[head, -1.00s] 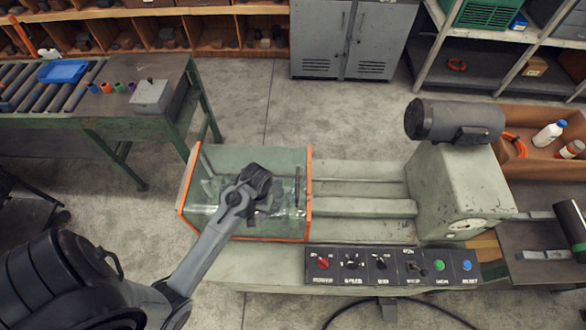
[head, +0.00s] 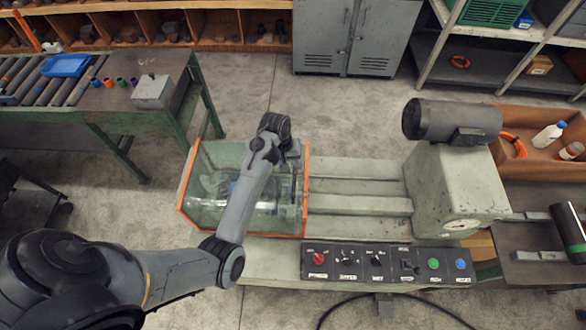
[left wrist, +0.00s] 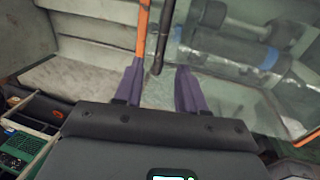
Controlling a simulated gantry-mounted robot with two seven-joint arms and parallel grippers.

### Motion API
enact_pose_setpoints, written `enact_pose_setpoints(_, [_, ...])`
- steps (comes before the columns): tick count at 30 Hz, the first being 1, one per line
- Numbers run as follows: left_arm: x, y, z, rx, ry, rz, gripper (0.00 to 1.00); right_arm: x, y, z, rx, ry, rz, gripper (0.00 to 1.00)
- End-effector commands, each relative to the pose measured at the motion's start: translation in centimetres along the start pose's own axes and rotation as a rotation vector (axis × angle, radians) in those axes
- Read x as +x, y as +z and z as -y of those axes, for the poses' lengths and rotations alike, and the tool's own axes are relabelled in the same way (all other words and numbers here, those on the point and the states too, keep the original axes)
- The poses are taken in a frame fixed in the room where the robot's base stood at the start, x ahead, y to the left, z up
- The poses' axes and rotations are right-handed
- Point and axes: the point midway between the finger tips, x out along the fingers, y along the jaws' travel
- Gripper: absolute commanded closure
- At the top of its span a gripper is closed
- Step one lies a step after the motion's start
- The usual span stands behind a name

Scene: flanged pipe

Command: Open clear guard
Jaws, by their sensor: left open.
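The clear guard (head: 215,215), a see-through box with orange edges, covers the left end of the pale green machine. It also shows at the right of the left wrist view (left wrist: 215,100). My left gripper (head: 290,158) is over the guard's right, far part, with the forearm crossing above the cover. In the left wrist view the open purple fingers (left wrist: 160,72) stand on either side of the lower end of a dark bar handle (left wrist: 163,38), beside the orange edge (left wrist: 143,30). Whether they touch the bar is unclear. My right gripper is out of view.
Blurred cylindrical parts (left wrist: 232,70) show inside the guard. Bare rails (head: 360,205) run right to the headstock (head: 455,185) with its dark motor (head: 452,121). A control panel (head: 387,263) lies along the front. A roller bench (head: 95,115) stands at the back left.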

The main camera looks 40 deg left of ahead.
Motion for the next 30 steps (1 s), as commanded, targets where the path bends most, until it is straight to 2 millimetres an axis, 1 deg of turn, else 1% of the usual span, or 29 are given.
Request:
enact_pose_setpoints(3, [1.8,0.0,0.0,0.001,-0.002,0.002,0.6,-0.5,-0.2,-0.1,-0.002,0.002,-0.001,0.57])
enact_pose_setpoints(9, [4.0,0.0,0.1,0.0,-0.002,0.002,0.6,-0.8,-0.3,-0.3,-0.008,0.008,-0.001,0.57])
enact_pose_setpoints(15, [5.0,0.0,0.1,0.0,-0.002,0.0,0.6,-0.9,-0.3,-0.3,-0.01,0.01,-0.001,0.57])
enact_pose_setpoints(23, [5.1,0.0,0.1,0.0,-0.001,-0.001,0.6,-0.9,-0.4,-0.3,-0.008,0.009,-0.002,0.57])
enact_pose_setpoints(26, [5.1,0.0,0.1,0.0,-0.001,0.0,0.74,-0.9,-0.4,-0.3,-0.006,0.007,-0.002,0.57])
enact_pose_setpoints(30, [5.1,0.0,0.1,0.0,-0.001,0.0,0.95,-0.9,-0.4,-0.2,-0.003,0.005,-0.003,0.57])
